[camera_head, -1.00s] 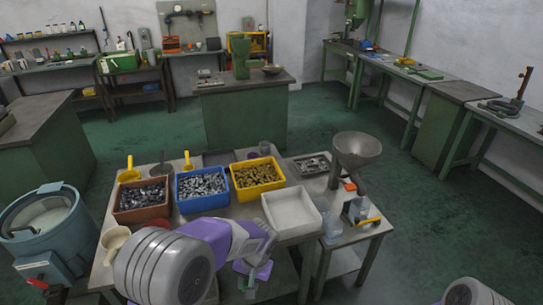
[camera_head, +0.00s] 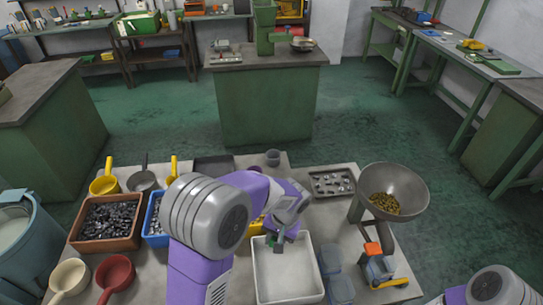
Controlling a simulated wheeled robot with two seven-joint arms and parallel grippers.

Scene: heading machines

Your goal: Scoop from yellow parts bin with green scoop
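The yellow parts bin (camera_head: 257,226) is mostly hidden behind my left arm; only a little of its yellow wall shows. My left gripper (camera_head: 277,240) points down over the back edge of the white tray (camera_head: 288,272), just in front of the yellow bin. A small green piece shows at its fingertips; I cannot tell whether this is the green scoop. The finger opening is too small to tell. Brass-coloured parts (camera_head: 384,203) lie in the grey funnel (camera_head: 412,187) at the right. My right gripper is out of view; only part of my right arm shows at the lower right.
A brown bin of dark parts (camera_head: 134,230) and a partly hidden blue bin (camera_head: 152,237) stand left. Yellow (camera_head: 104,182), grey (camera_head: 143,179), red (camera_head: 115,272) and cream (camera_head: 68,278) scoops lie around them. Blue containers (camera_head: 331,260) stand right of the white tray.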

